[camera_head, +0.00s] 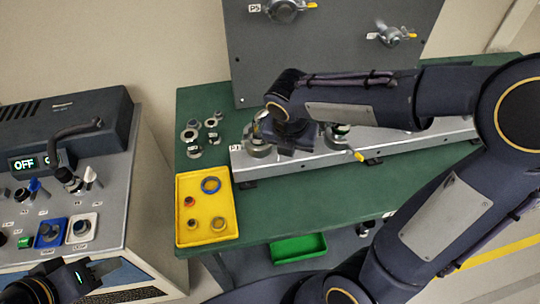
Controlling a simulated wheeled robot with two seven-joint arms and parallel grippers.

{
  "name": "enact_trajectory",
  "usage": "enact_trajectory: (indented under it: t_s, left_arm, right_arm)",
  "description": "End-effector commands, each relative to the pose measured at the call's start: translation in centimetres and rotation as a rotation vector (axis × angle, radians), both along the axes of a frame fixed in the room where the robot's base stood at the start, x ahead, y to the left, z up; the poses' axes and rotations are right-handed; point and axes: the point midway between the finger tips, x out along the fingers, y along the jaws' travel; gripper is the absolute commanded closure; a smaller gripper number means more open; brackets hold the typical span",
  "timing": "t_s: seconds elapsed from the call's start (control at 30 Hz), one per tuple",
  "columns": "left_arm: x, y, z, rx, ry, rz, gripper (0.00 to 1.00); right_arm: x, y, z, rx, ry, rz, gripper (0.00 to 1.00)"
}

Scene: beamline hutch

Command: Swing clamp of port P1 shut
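Port P1 (257,148) is a metal flanged fitting at the left end of a grey rail (300,161), beside a small label on the rail. My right arm comes in from the right, and its gripper (268,131) is at P1. The wrist covers much of the port, so the clamp's position and the fingertips are hidden. I cannot tell whether that gripper touches the clamp. My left gripper (95,277) is at the bottom left, low in front of the control console and away from the port. Its fingers are not clear.
A second port (338,135) with a yellow-tipped lever stands right of my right wrist. A yellow tray (180,222) with rings and loose metal fittings (190,133) lie on the green table (290,208). A grey panel (335,50) rises behind. The console (110,195) stands left.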

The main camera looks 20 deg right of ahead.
Motion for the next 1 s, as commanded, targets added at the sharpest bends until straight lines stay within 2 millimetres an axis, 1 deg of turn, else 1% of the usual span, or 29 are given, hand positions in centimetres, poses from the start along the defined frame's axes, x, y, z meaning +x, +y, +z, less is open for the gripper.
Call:
enact_trajectory:
  t_s: [0.1, 0.43, 0.87, 1.0]
  left_arm:
    - [0.0, 0.0, 0.5, 0.0, 0.0, 0.0, 0.64]
    - [0.0, -0.01, 0.78, 0.0, 0.0, 0.0, 0.64]
    - [0.0, -0.01, 0.78, 0.0, 0.0, 0.0, 0.64]
    - [0.01, 0.0, 0.87, 0.0, 0.0, 0.0, 0.64]
  right_arm:
    - [0.51, -0.52, 0.14, -0.001, 0.001, -0.002, 1.0]
    - [1.14, -0.96, 0.0, 0.0, 0.0, -0.002, 1.0]
    - [1.15, -0.9, -0.01, 0.0, 0.0, -0.002, 1.0]
    - [1.04, -0.33, 0.02, 0.0, 0.0, 0.001, 1.0]
